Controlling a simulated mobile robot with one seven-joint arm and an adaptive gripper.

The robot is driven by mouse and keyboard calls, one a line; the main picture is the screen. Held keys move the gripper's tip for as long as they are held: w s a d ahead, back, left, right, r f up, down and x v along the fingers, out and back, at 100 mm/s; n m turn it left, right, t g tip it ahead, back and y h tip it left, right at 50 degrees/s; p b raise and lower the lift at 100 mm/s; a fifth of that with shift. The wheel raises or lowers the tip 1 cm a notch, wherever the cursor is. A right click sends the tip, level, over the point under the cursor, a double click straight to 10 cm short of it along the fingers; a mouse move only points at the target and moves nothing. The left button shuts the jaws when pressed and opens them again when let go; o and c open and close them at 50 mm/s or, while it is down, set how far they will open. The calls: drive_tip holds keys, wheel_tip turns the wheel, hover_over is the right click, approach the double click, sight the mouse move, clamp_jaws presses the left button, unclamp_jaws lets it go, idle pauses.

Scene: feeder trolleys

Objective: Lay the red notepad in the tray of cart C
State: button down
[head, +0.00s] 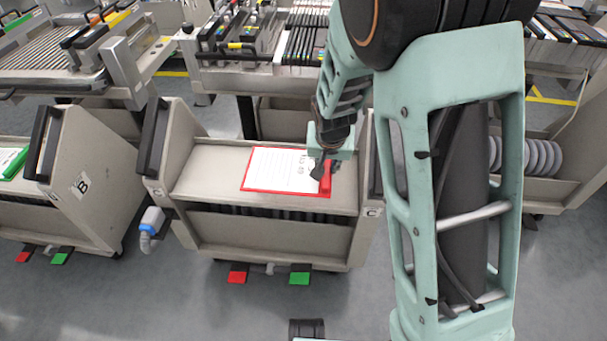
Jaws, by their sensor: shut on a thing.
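The red notepad (275,170), a white sheet with handwriting and a red border, is flat over the top tray of cart C (215,172). I cannot tell whether it touches the tray or is just above it. My gripper (319,172) is shut on the notepad's right end. The fingertips are small and partly dark in this view.
Cart B (95,185) stands to the left with a green notepad (12,160) in its tray. Feeder machines (270,45) line the back. Red (237,275) and green (300,275) pedals stick out below cart C. A blue-and-white connector (152,220) hangs at its left side.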

sight(314, 163)
drive_tip(key=w+a+f, duration=0.1)
drive_tip(key=w+f, duration=0.1)
drive_tip(key=w+a+f+b, duration=0.1)
drive_tip(key=w+f, duration=0.1)
drive_tip(key=w+a+f+b, duration=0.1)
drive_tip(key=w+f, duration=0.1)
drive_tip(key=w, duration=0.1)
drive_tip(key=shift+a+f, duration=0.3)
drive_tip(key=shift+f, duration=0.1)
drive_tip(key=shift+w+a+f+b, duration=0.1)
drive_tip(key=shift+w+f+b, duration=0.05)
drive_tip(key=shift+f+b, duration=0.2)
drive_tip(key=shift+w+f+b, duration=0.1)
drive_tip(key=shift+f+b, duration=0.6)
drive_tip(key=shift+f, duration=0.8)
drive_tip(key=shift+f, duration=0.2)
drive_tip(key=c, duration=1.8)
unclamp_jaws()
drive_tip(key=shift+c, duration=0.2)
drive_tip(key=shift+r, duration=0.1)
